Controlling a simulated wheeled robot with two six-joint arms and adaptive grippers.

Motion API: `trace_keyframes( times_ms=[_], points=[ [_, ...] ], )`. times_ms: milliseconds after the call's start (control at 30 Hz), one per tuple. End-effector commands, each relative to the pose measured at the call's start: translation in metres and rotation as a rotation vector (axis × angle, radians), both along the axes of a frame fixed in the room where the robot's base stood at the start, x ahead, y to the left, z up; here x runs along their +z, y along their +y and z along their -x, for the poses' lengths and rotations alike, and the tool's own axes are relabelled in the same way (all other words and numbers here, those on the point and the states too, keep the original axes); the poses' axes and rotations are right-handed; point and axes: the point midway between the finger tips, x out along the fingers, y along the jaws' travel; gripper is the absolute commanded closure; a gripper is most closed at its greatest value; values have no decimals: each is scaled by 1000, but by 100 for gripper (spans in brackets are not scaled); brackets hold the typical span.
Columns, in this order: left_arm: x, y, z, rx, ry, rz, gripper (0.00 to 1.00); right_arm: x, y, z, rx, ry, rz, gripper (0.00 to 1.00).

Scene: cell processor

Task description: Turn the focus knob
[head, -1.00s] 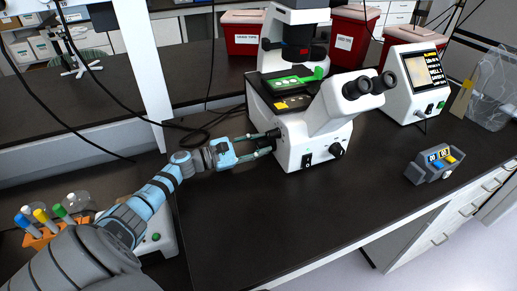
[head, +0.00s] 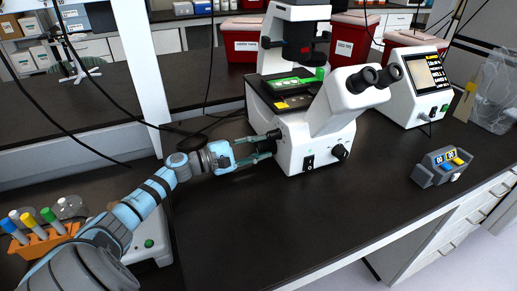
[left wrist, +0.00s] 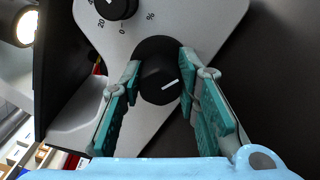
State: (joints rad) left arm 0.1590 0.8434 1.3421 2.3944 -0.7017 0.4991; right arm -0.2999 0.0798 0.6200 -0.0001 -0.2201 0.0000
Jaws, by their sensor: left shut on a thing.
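The microscope (head: 310,140) stands on the dark bench, white with a black stage. In the left wrist view its focus knob (left wrist: 160,82) is a round black knob with a white line mark, on the microscope's pale side panel. My left gripper (head: 262,147) reaches the microscope's left side. In the left wrist view the two teal fingers of my left gripper (left wrist: 160,85) sit on either side of the knob and are shut on it. My right gripper is not in view.
A second black dial (left wrist: 117,6) with a percent scale sits above the knob. A monitor unit (head: 415,88) and a small grey box with coloured buttons (head: 440,168) stand to the right. An orange tube rack (head: 42,240) is at lower left. The bench front is clear.

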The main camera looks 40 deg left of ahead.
Motion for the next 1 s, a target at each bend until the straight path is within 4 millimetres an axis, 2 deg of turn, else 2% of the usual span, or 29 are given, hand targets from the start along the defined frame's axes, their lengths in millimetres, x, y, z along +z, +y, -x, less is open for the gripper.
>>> trace_keyframes(
  times_ms=[233,267,400,867,1000],
  points=[
    [0,0,0,0,1,0,99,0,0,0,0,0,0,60],
    [0,0,0,0,1,0,69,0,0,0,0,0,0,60],
    [0,0,0,0,1,0,50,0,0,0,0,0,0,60],
    [0,0,0,0,2,3,50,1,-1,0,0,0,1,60],
    [4,0,0,1,42,71,50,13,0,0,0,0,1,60]
  ],
)
